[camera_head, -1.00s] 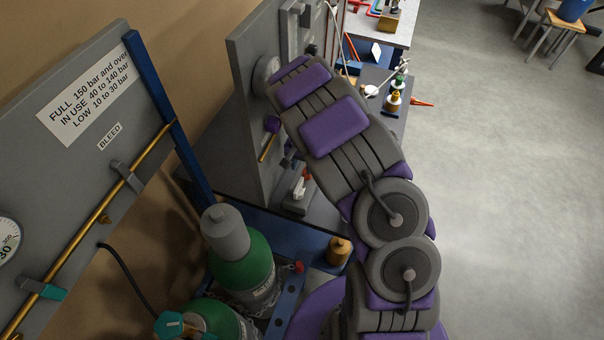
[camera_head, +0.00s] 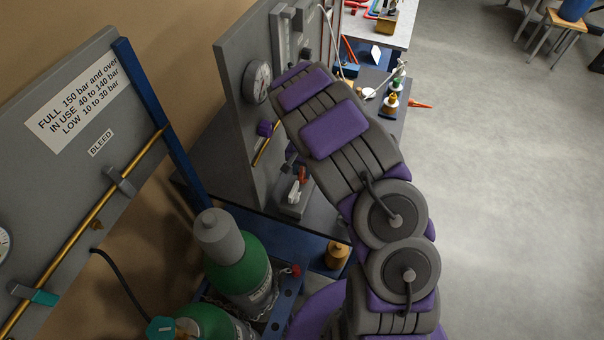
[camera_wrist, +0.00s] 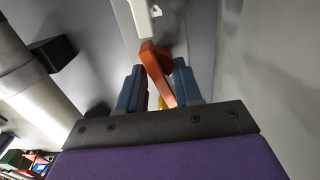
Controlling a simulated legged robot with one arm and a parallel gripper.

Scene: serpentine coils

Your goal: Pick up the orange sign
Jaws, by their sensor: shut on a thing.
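In the wrist view my gripper (camera_wrist: 159,86) has its two blue fingers on either side of an orange piece (camera_wrist: 160,76), which I take to be the orange sign. The fingers are shut on it. It looks like a bent, tilted strip, and its lower part is hidden between the fingers. A white part (camera_wrist: 145,18) is just beyond its upper end; I cannot tell whether they touch. In the head view my arm hides most of the gripper. A small red-orange piece (camera_head: 302,174) above a white part (camera_head: 294,192) shows beside the arm.
A grey upright panel with a round gauge (camera_head: 257,82) stands close left of my arm. Green gas cylinders (camera_head: 240,276) stand below, next to a blue frame. A labelled grey board (camera_head: 70,130) is at left.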

